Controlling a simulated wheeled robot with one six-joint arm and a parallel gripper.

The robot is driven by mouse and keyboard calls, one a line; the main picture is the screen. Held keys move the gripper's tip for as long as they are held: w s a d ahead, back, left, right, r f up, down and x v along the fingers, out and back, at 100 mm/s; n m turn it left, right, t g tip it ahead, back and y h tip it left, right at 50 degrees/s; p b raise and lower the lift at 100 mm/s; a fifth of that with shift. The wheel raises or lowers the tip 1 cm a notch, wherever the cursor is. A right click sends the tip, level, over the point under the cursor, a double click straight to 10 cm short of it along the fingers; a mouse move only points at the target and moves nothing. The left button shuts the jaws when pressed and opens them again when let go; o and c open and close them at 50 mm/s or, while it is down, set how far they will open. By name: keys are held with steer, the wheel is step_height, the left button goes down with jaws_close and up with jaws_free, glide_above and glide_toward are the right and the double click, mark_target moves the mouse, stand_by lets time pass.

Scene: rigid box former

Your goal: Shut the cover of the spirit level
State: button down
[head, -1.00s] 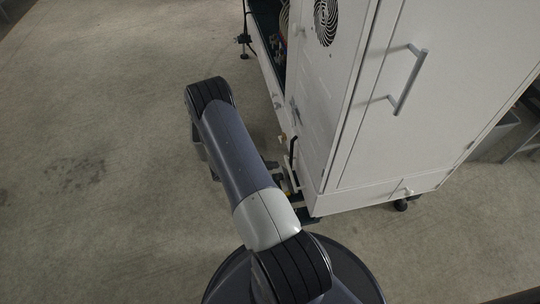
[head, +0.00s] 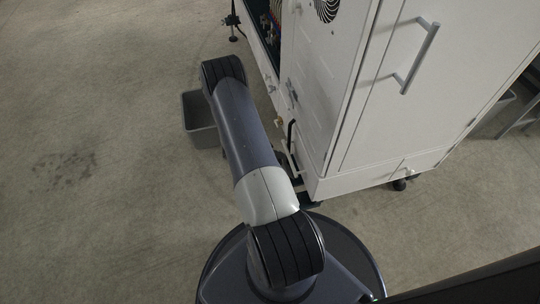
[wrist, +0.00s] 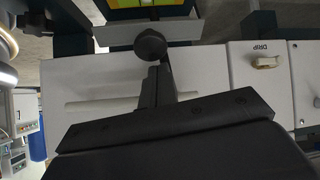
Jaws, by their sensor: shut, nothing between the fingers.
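In the wrist view, a yellow-green panel (wrist: 150,14) in a dark frame shows at the top edge, cut off by the picture. I cannot tell whether it is part of the spirit level, and no cover is clear to me. A dark round knob (wrist: 150,45) sits below it. My gripper (wrist: 158,78) is shut and empty, pointing toward the knob in front of a white machine face; I cannot tell whether they touch. In the head view my arm hides the gripper, and no spirit level can be made out.
A white machine cabinet (head: 400,110) with a door handle (head: 418,58) stands at the right. A grey bin (head: 200,120) is partly behind my arm. In the wrist view, a panel marked DRIP (wrist: 265,70) carries a pale switch. Open floor (head: 90,210) lies at the left.

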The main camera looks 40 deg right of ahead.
steer(key=shift+d+f, duration=0.15)
steer(key=shift+d, duration=0.1)
